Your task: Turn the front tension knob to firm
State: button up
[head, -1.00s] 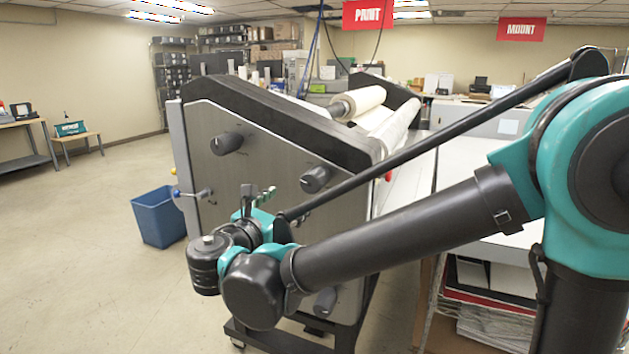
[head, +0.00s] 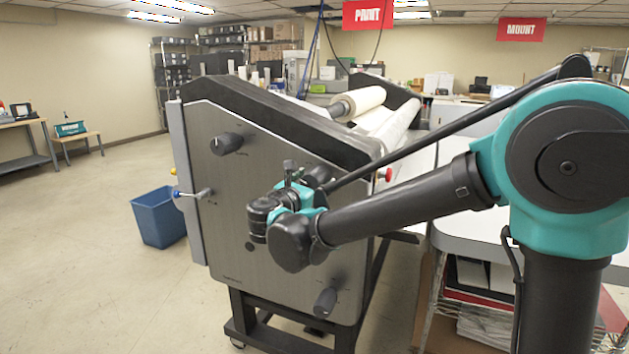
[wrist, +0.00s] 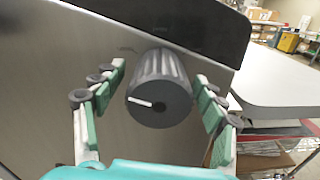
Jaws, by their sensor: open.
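The laminator (head: 255,200) has a grey side panel with several dark knobs. One ribbed black knob (wrist: 160,88) with a white pointer line sits between the open fingers of my gripper (wrist: 155,108) in the wrist view. The pointer slants nearly sideways there. The fingers flank the knob on its left and right, with gaps showing on both sides. In the head view my gripper (head: 297,172) is at the panel's upper right, and this knob (head: 322,173) is partly hidden behind it. Labels around the knob are not readable.
Another knob (head: 226,143) is at the panel's upper left and one (head: 325,301) is at the lower right. A blue-ended lever (head: 190,193) sticks out at the left edge. A blue bin (head: 160,217) stands on the floor. A white table (head: 500,222) is to the right.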

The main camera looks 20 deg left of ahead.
jog(key=c, duration=1.1)
jog(key=shift+m, duration=0.3)
jog(key=m, duration=0.6)
jog(key=shift+d, duration=0.1)
jog(key=m, duration=0.7)
jog(key=shift+f, duration=0.15)
jog(key=o, duration=1.1)
